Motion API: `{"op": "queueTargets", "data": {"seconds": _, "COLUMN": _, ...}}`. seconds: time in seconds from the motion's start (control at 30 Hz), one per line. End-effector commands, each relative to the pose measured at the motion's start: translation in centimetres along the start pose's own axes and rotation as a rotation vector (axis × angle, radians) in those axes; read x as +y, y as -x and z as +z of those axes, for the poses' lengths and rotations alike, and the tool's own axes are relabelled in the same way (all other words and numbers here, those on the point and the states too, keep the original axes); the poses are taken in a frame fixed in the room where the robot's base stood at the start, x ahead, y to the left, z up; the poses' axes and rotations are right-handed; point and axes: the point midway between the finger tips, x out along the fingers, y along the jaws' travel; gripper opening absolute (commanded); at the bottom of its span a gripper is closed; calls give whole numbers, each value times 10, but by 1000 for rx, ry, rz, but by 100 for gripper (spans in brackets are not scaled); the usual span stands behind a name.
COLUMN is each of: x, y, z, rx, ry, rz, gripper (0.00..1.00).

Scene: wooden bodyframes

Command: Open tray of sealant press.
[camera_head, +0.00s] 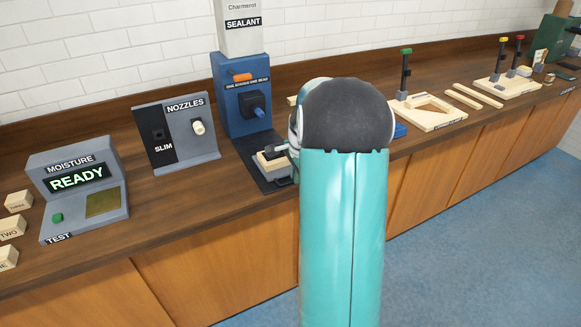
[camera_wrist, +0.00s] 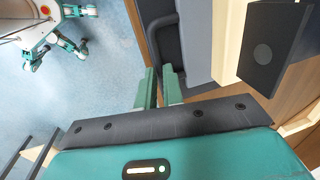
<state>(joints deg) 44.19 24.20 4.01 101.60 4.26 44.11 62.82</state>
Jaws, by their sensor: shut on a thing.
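The sealant press (camera_head: 228,95) is a blue upright unit on the wooden bench, with a white SEALANT box on top, an orange part and a dark nozzle with a blue tip. Its grey tray (camera_head: 282,181) is low at the front, with a pale wooden piece (camera_head: 268,163) on it. In the wrist view, my gripper's green fingers (camera_wrist: 160,72) are shut on the dark tray handle (camera_wrist: 154,28), beside the grey tray side (camera_wrist: 197,40). The exact contact is partly hidden.
The nozzles panel (camera_head: 177,132) and moisture tester (camera_head: 78,190), reading READY, stand left of the press. Small labelled blocks (camera_head: 14,228) lie far left. Wooden frames (camera_head: 430,112) and clamps lie to the right. The blue floor (camera_head: 470,215) in front is clear.

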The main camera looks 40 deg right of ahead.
Motion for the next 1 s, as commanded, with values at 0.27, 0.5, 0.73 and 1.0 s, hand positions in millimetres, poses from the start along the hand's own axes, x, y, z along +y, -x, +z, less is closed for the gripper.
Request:
{"op": "queueTargets", "data": {"seconds": 0.27, "x": 9, "y": -2, "z": -1, "rx": -1, "ry": -2, "rz": 5, "gripper": 0}}
{"op": "queueTargets", "data": {"seconds": 0.5, "x": 9, "y": -1, "z": 0, "rx": -1, "ry": -2, "rz": 5, "gripper": 18}}
{"op": "queueTargets", "data": {"seconds": 0.73, "x": 8, "y": 1, "z": 0, "rx": 0, "ry": -2, "rz": 1, "gripper": 18}}
{"op": "queueTargets", "data": {"seconds": 1.0, "x": 8, "y": 31, "z": -1, "rx": 3, "ry": -2, "rz": -4, "gripper": 18}}
